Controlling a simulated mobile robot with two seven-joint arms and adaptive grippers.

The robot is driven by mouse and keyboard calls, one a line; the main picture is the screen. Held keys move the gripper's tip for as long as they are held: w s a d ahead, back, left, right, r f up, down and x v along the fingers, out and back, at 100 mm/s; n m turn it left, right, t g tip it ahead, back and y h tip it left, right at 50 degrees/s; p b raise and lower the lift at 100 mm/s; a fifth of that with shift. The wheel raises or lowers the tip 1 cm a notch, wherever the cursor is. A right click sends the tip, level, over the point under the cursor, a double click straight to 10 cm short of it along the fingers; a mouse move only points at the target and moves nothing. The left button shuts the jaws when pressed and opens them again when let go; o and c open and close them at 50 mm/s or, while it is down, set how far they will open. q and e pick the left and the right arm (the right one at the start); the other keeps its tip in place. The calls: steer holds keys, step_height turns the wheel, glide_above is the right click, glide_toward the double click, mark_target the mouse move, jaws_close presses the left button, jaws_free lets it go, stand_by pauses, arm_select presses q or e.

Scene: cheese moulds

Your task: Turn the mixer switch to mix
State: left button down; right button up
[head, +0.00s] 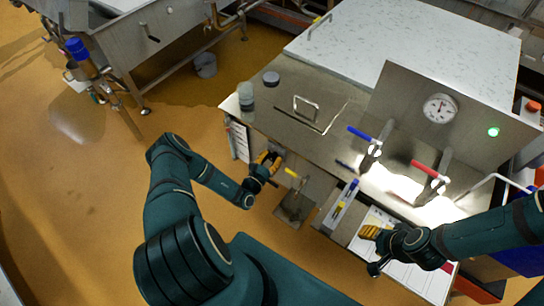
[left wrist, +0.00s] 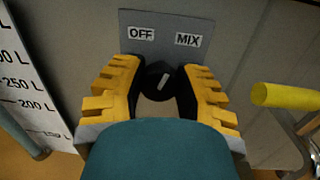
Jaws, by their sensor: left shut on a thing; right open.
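The mixer switch (left wrist: 160,76) is a dark round knob with a short white mark, on a grey plate (left wrist: 168,33) labelled OFF on the left and MIX on the right. In the left wrist view the white mark leans a little to the upper right, toward the MIX side. My left gripper (left wrist: 160,88) has its yellow-padded fingers on both sides of the knob and is shut on it. In the head view my left gripper (head: 268,160) is at the front panel and hides the switch. My right gripper (head: 371,232) is open over white sheets.
A volume scale (left wrist: 30,85) stands left of the switch, and a yellow handle (left wrist: 285,96) is close on the right. Blue (head: 360,133) and red (head: 425,168) valve handles and a gauge (head: 440,108) are on the vat. Open floor lies to the left.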

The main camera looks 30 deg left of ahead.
arm_select(q)
steer(key=shift+m, duration=1.2)
steer(key=shift+w, duration=0.1)
steer(key=c, duration=0.6)
jaws_free()
steer(key=s+f, duration=0.1)
steer(key=s, duration=1.1)
steer(key=shift+a, duration=0.15)
steer(key=shift+s, duration=0.1)
